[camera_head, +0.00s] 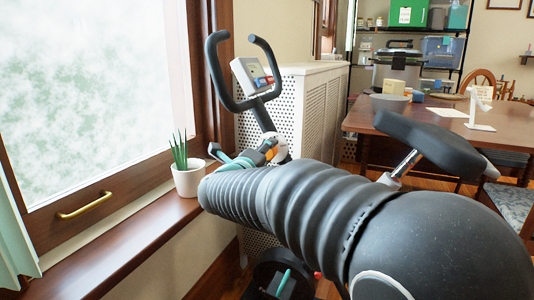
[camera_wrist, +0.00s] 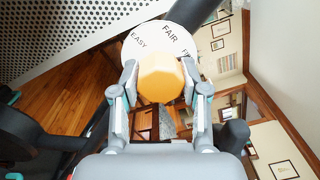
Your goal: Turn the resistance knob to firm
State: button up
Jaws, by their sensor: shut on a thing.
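The resistance knob (camera_wrist: 160,82) is a yellow-orange, many-sided knob in the middle of the wrist view. It sits in front of a round white dial (camera_wrist: 166,38) lettered EASY, FAIR and a partly hidden word starting with F at the right. My gripper (camera_wrist: 159,72) has one finger on each side of the knob and is shut on it. I see no pointer mark on the knob. In the head view the knob and dial are small on the exercise bike's (camera_head: 264,116) sloping post, partly covered by my gripper (camera_head: 262,154).
A potted plant (camera_head: 187,180) stands on the windowsill (camera_head: 120,240) close to my arm. A white perforated radiator cover (camera_head: 312,112) is behind the bike. The bike's black saddle (camera_head: 435,142) is to the right, with a wooden table (camera_head: 440,125) beyond.

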dwell(0.4)
jog(key=o, duration=1.1)
jog(key=shift+o, duration=0.2)
jog(key=v, duration=1.2)
